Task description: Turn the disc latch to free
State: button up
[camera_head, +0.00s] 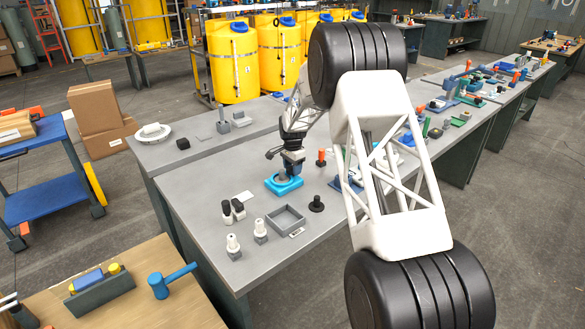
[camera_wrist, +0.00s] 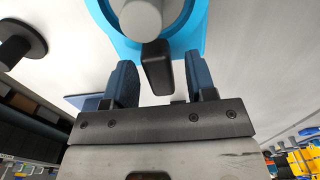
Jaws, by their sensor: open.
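The disc latch has a bright blue base (camera_head: 284,185) on the grey bench in the head view. The base (camera_wrist: 198,38) also shows at the top of the wrist view. There a grey round knob (camera_wrist: 142,17) sits on it, and a black tab (camera_wrist: 156,68) sticks out towards my gripper. My gripper (camera_wrist: 160,76) is open, with one dark blue finger on each side of the black tab. Gaps show between the tab and both fingers. In the head view my gripper (camera_head: 291,168) is right above the latch and hides part of it.
A square grey tray (camera_head: 286,220), two white-topped posts (camera_head: 233,243) and a black knobbed part (camera_head: 316,204) stand in front of the latch. An orange-topped peg (camera_head: 321,157) stands to its right. The bench left of the latch is mostly bare.

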jog(key=shift+c, duration=0.5)
jog(key=c, duration=0.8)
jog(key=shift+n, duration=0.4)
jog(key=n, duration=1.2)
jog(key=shift+n, duration=0.3)
jog(key=n, duration=0.4)
jog(key=shift+n, duration=0.3)
